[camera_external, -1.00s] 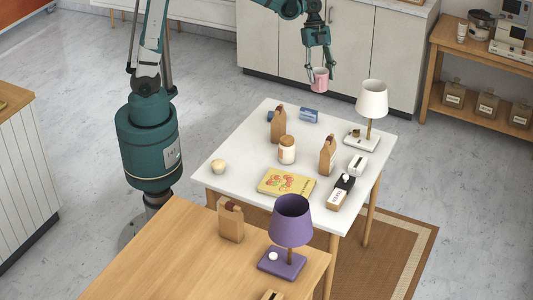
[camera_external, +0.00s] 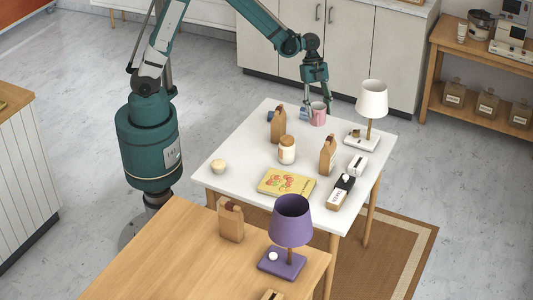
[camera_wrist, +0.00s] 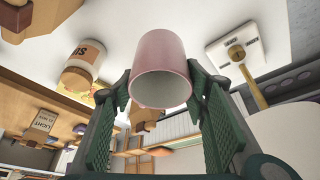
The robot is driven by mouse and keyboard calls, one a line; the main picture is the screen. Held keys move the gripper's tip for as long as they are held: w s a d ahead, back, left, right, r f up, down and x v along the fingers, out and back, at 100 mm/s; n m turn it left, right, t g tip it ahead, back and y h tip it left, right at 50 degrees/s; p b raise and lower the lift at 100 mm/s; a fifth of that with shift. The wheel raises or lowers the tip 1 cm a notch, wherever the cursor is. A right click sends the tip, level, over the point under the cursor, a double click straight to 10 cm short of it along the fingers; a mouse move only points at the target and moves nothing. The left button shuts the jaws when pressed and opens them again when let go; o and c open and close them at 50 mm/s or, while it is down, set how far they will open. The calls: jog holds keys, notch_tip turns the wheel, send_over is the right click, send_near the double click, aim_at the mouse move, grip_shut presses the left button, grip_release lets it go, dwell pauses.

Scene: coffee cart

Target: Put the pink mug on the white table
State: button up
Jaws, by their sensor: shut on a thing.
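The pink mug (camera_external: 318,115) is at the far edge of the white table (camera_external: 240,153), low at its surface; I cannot tell if its base touches. My gripper (camera_external: 318,104) is shut on it from above. In the wrist view the pink mug (camera_wrist: 162,62) sits between the two green fingers of my gripper (camera_wrist: 160,95), its mouth facing the camera. The white table (camera_wrist: 140,15) shows beyond the mug. A blue packet beside the mug is partly hidden by my gripper.
On the white table, a white lamp (camera_external: 372,100) stands right of the mug, and a brown paper bag (camera_external: 278,124) stands left. A jar (camera_external: 287,150), another bag (camera_external: 327,156) and a yellow book (camera_external: 286,184) are nearer. The left part of the table is mostly clear.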

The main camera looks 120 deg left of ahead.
aim_at(315, 103)
jog(key=shift+f, duration=0.2)
jog(key=shift+f+b, duration=0.6)
jog(key=shift+f, duration=2.5)
jog(key=shift+f+b, duration=0.4)
jog(key=shift+f, duration=1.45)
jog(key=shift+f, duration=0.2)
jog(key=o, duration=1)
jog(key=shift+o, duration=0.2)
jog(key=shift+r, duration=0.15)
jog(key=p+v, duration=0.2)
jog(key=v, duration=1)
